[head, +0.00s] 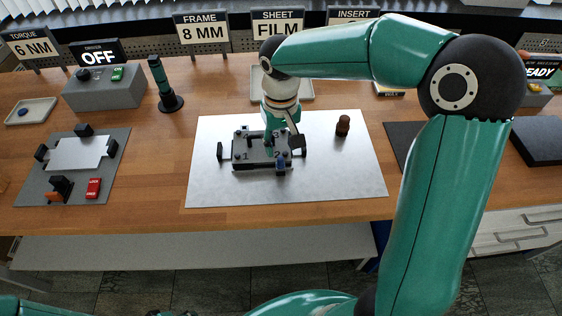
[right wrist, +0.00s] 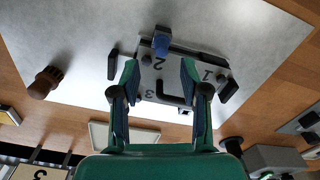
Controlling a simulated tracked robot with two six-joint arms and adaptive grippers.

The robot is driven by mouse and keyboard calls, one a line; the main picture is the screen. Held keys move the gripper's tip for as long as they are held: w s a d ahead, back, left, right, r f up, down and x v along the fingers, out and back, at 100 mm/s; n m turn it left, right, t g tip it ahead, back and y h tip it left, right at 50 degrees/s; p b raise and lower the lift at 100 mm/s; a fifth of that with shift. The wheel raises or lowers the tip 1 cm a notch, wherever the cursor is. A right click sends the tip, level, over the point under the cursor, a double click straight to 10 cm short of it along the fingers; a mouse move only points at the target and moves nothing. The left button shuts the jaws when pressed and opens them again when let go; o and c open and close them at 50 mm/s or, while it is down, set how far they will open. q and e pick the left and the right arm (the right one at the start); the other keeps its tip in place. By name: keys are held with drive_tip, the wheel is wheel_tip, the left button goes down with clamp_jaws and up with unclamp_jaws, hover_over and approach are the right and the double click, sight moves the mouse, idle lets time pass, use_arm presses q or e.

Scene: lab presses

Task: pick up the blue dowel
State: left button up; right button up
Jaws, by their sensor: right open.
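A small blue piece, which looks like the blue dowel (head: 281,165), is at the front right of a dark numbered fixture plate (head: 246,158), near the mark 2. It also shows in the right wrist view (right wrist: 161,46); I cannot tell how deep it sits. My right gripper (head: 284,145) is over the plate, behind the blue dowel in the head view. In the right wrist view my right gripper (right wrist: 159,78) has its fingers apart with nothing held between them, and the dowel shows beyond the tips. My left gripper is not in view.
The plate rests on a pale grey mat (head: 345,180). A brown knob-like piece (head: 343,125) stands on the mat to the right. A grey fixture (head: 70,175) with a light sheet and a green-black driver (head: 165,90) are to the left. A pale tray (head: 300,95) lies behind.

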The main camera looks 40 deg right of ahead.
sight(280, 158)
drive_tip(key=f, duration=0.4)
drive_tip(key=shift+s+a+f, duration=0.15)
drive_tip(key=shift+a, duration=0.05)
drive_tip(key=shift+c, duration=0.3)
clamp_jaws()
